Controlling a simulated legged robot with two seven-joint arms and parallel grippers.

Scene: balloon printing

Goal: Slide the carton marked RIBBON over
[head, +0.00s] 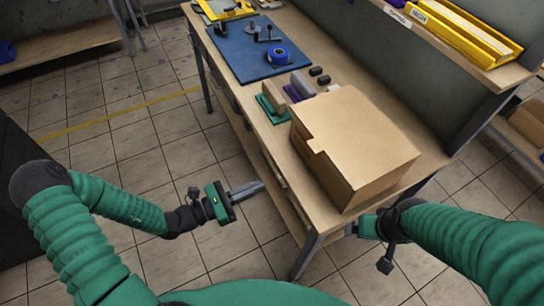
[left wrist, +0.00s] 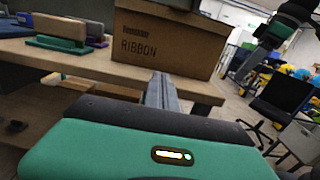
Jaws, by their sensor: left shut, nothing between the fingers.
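The brown RIBBON carton (head: 355,140) stands on the near end of the wooden table. Its lettered side shows in the left wrist view (left wrist: 165,48). My left gripper (head: 258,187) is shut and empty, left of the table's edge and apart from the carton. Its fingers (left wrist: 161,90) also show in the left wrist view, in front of the carton's lettered side. My right arm reaches in from the right to the table's near end. Its wrist is beside the carton's near corner, and its fingers are largely hidden, so I cannot tell their state or whether they touch.
Stamp-like blocks with green, purple and grey parts (head: 275,98) stand just beyond the carton. A blue mat (head: 240,55) with a blue tape roll (head: 278,57) lies farther back. Yellow trays (head: 460,30) sit on a raised shelf. The floor left of the table is clear.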

